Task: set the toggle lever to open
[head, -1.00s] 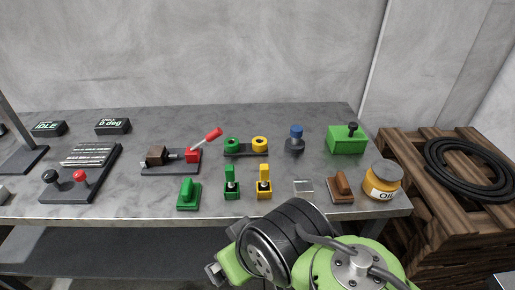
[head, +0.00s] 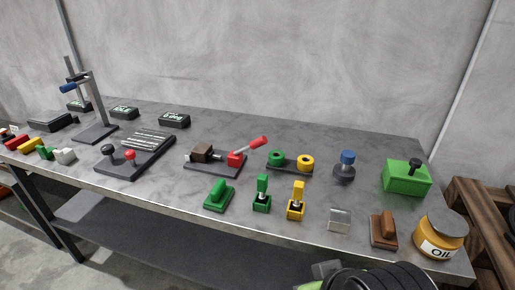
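The toggle lever, with a red grip (head: 257,143) on a pale metal rod, rises up and to the right from a red block (head: 237,160). It sits on a dark base plate (head: 213,170) that also bears a brown block (head: 203,152) and a metal plunger between the two blocks. Part of my arm shows at the bottom edge, right of centre, below the table's front edge. The fingers of my gripper are not visible. Nothing touches the lever.
Around the lever stand a green and yellow ring pair (head: 291,163), a black and red knob panel (head: 138,155), a green block (head: 219,195), and green (head: 262,194) and yellow (head: 297,201) upright switches in front. An oil jar (head: 439,236) stands at the right corner.

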